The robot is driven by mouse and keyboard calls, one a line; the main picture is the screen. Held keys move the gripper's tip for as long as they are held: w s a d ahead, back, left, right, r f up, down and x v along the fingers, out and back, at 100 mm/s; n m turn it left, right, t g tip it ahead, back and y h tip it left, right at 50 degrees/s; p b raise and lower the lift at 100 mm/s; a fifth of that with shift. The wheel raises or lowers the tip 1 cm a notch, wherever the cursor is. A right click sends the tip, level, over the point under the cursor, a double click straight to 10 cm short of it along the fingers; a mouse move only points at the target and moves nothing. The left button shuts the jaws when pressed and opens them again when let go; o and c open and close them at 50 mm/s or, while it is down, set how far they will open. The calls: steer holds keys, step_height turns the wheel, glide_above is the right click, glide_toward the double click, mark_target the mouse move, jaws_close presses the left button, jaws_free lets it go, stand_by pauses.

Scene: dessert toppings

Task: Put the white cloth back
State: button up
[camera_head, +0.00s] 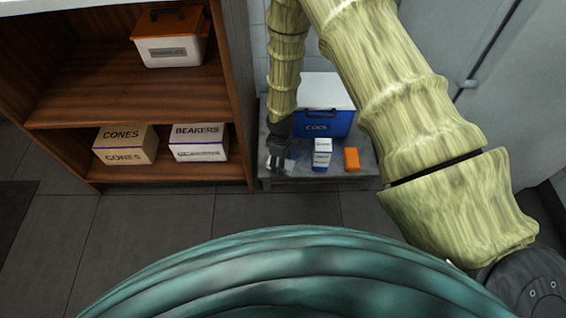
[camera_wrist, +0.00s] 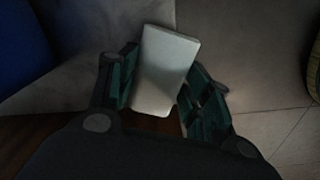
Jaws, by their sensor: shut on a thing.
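My gripper (camera_wrist: 155,95) is shut on the white cloth (camera_wrist: 165,70), which looks like a pale, flat, folded block. The cloth is tilted between the two fingers in the wrist view. In the head view my gripper (camera_head: 278,163) points down over the left part of a low grey stand (camera_head: 310,178). The cloth is small and hard to make out there. Whether it touches the stand cannot be told.
On the stand are a blue cool box (camera_head: 340,124) with a white lid, a small white-and-blue box (camera_head: 322,158) and an orange block (camera_head: 351,159). The wooden shelf (camera_head: 130,92) at left holds a CONES box (camera_head: 125,146), a BEAKERS box (camera_head: 199,144) and an orange-lidded container (camera_head: 170,50).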

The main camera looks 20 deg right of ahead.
steer(key=shift+w+d+f+b, duration=0.15)
steer(key=shift+w+d, duration=0.15)
steer(key=shift+w, duration=0.25)
steer(key=shift+w+d+b, duration=0.15)
steer(key=shift+w+d, duration=0.15)
steer(key=shift+w, duration=0.2)
step_height(320, 180, down, 4)
steer(key=shift+w+d+r+b, duration=0.15)
steer(key=shift+r+b, duration=0.1)
steer(key=shift+b, duration=0.85)
steer(key=o, duration=1)
steer(key=shift+r, duration=0.1)
